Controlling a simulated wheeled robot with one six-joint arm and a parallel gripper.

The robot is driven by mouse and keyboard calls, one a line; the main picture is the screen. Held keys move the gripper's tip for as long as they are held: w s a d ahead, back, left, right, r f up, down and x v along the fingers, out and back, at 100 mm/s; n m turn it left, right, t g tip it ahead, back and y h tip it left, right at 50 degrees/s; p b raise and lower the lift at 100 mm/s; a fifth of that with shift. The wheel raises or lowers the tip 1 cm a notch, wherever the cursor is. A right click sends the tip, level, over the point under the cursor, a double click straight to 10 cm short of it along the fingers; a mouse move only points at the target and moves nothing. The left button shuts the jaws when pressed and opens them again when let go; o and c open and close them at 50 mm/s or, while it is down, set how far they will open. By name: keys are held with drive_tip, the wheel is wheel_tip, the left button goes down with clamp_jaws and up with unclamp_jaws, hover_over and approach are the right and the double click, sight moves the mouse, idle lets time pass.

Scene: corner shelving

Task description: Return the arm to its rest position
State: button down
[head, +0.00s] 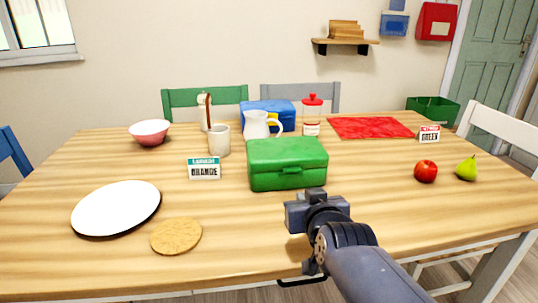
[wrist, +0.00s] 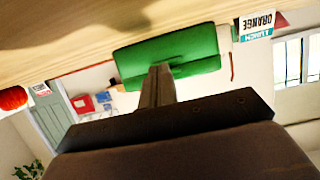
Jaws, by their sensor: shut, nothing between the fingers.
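My gripper (wrist: 160,72) is shut and empty in the wrist view, its closed fingers pointing toward the green box (wrist: 175,55). In the head view my arm reaches in from the lower right, and the dark end of it (head: 316,208) is over the table (head: 240,255), in front of the green box (head: 288,165). The fingers are hard to make out there. I see a gap between the arm's end and the box in the head view, but cannot tell the exact distance. The wrist view is turned upside down.
A white plate (head: 117,208), cork mat (head: 176,236) and ORANGE card (head: 204,168) lie left. A cup (head: 219,140), pitcher (head: 257,124), blue box (head: 270,108) and jar (head: 312,118) stand behind. An apple (head: 426,171) and pear (head: 466,168) are right. The front table is mostly clear.

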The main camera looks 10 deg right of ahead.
sight(293, 165)
drive_tip(key=shift+r, duration=0.1)
drive_tip(key=w+r, duration=0.5)
drive_tip(key=w, duration=0.2)
drive_tip(key=shift+r+p, duration=0.35)
drive_tip(key=shift+r, duration=0.05)
drive_tip(key=shift+w+f+b, duration=0.2)
drive_tip(key=shift+f+b, duration=0.15)
drive_tip(key=shift+f, duration=0.2)
drive_tip(key=shift+w+f+b, duration=0.15)
drive_tip(key=shift+f+b, duration=0.2)
drive_tip(key=shift+f, duration=0.45)
